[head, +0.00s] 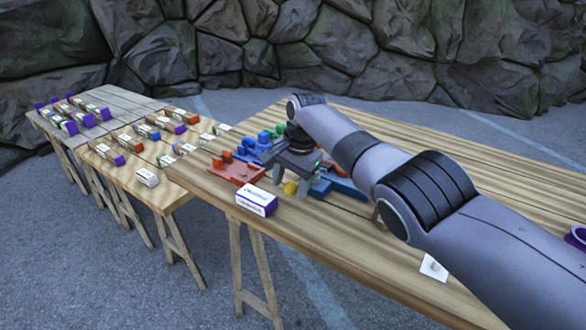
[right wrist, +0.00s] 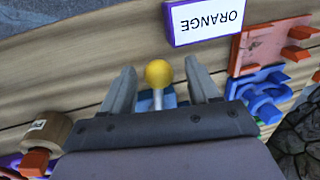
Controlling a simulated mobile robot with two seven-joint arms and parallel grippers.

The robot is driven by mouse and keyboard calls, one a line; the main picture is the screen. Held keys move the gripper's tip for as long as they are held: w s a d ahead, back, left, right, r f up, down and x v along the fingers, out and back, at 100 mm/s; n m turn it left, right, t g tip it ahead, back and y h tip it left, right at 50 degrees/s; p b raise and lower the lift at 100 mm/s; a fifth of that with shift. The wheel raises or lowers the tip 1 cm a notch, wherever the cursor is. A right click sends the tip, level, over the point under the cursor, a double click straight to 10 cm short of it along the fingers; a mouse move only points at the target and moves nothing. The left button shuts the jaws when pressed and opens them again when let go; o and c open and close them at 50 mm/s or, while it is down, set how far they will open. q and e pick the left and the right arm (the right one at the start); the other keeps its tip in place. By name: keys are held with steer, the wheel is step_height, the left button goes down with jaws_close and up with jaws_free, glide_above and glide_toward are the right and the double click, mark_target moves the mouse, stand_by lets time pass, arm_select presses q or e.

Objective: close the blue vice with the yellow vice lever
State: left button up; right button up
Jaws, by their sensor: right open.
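The yellow vice lever (head: 290,188) shows as a yellow ball below my right gripper (head: 291,193) in the head view. In the right wrist view the yellow ball (right wrist: 158,73) sits on a pale stem between the two open fingers of the right gripper (right wrist: 160,72), with gaps on both sides. A blue part (right wrist: 170,98), seemingly of the blue vice, shows behind the stem. In the head view the blue vice (head: 345,187) lies beside the gripper, partly hidden by my arm. Its jaws cannot be made out. My left gripper is not in view.
A purple and white box (head: 257,201) labelled ORANGE stands at the table's front edge. A red fixture (head: 236,171) and another blue fixture (right wrist: 260,90) lie close by. A wooden spool (right wrist: 45,130) shows in the wrist view. Tables with small boxes stand at left.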

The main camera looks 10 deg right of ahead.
step_height(320, 180, up, 3)
steer(key=p, duration=0.3)
steer(key=shift+s+d+f, duration=0.1)
steer(key=shift+s+d, duration=0.05)
steer(key=shift+r, duration=0.3)
steer(key=shift+s+d+r, duration=0.15)
steer(key=shift+d+r, duration=0.05)
steer(key=shift+r, duration=0.65)
steer(key=shift+s+d+r, duration=0.15)
steer(key=shift+r, duration=0.7)
